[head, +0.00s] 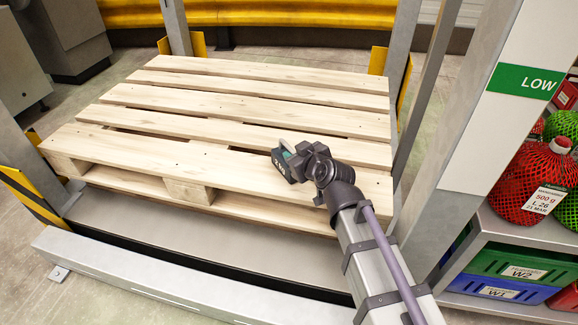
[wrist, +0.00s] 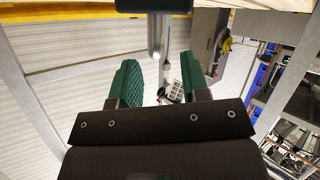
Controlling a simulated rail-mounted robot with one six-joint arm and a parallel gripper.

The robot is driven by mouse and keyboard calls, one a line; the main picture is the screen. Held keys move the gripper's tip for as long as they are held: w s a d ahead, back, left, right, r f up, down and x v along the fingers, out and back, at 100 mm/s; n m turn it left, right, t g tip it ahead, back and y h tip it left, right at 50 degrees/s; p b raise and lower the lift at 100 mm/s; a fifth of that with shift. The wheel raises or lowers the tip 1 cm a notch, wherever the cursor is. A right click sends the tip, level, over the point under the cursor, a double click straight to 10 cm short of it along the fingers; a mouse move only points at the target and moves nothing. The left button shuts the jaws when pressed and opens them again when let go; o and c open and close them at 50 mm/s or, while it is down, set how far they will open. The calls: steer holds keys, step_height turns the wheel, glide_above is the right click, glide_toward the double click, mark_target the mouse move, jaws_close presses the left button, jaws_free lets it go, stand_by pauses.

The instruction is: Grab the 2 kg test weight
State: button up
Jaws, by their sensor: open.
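I cannot make out a 2 kg test weight in either view. My gripper (head: 288,160) is over the right part of the wooden pallet in the head view, at the end of my arm. In the wrist view my gripper (wrist: 162,82) shows two green ribbed fingers standing wide apart. No object is held between them. A grey metal cylinder (wrist: 157,38) below a dark green block shows beyond the fingers; I cannot tell what it is.
The bare slatted pallet (head: 250,103) lies between metal posts with yellow guards. A post with a green LOW sign (head: 522,82) stands at right. Beyond it, a shelf (head: 520,228) holds red and green net bags (head: 528,180) above blue and green crates (head: 505,288).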

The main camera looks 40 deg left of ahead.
mark_target(290, 148)
steer(key=b+x, duration=0.1)
steer(key=x, duration=0.4)
steer(key=shift+w+r+b, duration=0.1)
steer(key=shift+w+b, duration=0.05)
steer(key=shift+b, duration=0.2)
steer(key=shift+r, duration=0.1)
jaws_close()
stand_by(0.8)
